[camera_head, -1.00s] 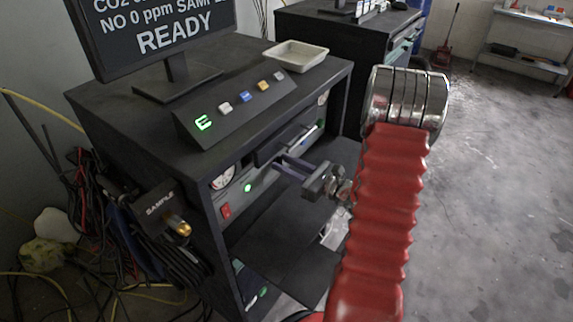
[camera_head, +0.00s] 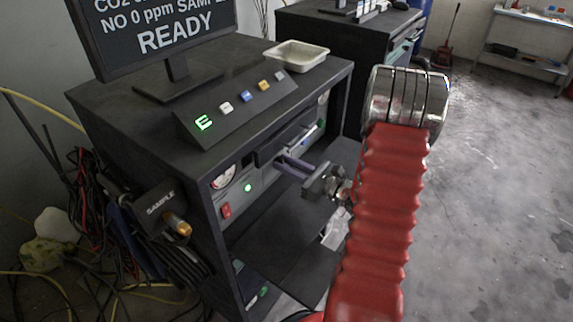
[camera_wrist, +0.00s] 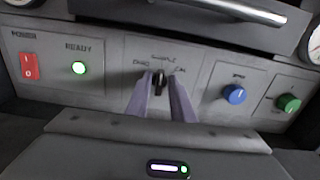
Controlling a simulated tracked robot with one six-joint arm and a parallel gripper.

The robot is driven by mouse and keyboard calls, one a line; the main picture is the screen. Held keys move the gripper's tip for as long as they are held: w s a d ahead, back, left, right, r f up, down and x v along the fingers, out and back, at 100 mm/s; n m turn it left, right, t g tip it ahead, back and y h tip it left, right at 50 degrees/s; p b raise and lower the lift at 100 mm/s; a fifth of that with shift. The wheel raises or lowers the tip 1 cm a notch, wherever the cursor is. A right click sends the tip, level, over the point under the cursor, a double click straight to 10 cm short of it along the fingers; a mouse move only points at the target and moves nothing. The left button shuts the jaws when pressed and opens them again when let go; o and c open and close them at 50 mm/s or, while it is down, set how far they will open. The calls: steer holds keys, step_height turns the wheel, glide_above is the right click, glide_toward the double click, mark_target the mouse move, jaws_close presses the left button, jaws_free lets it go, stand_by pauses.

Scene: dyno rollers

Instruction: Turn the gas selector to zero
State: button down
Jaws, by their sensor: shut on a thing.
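The gas selector (camera_wrist: 159,80) is a small dark knob on the grey panel in the wrist view. Labels stand around it: a blurred one at left that seems to read ZERO, SAMPLE above, CAL at right. The knob looks roughly upright, toward SAMPLE; its exact pointing is hard to tell. My gripper (camera_wrist: 160,88) has its two purple-grey fingers on either side of the knob, shut on it. In the head view my gripper (camera_head: 284,158) reaches into the cabinet front under a dark drawer, and the knob is hidden there.
A red power switch (camera_wrist: 30,66) and green READY light (camera_wrist: 79,68) lie left of the selector. A blue knob (camera_wrist: 234,94) and a green knob (camera_wrist: 289,103) lie right. A drawer handle (camera_wrist: 240,12) juts out above. A tray (camera_head: 296,55) sits on the cabinet (camera_head: 130,120).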

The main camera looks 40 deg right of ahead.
steer(key=shift+n, duration=0.3)
steer(key=n, duration=0.8)
steer(key=shift+s+a+f+n, duration=0.1)
steer(key=shift+a+f+n, duration=0.1)
steer(key=shift+n, duration=0.2)
steer(key=c, duration=1.8)
jaws_free()
steer(key=shift+c, duration=0.2)
steer(key=v, duration=1.4)
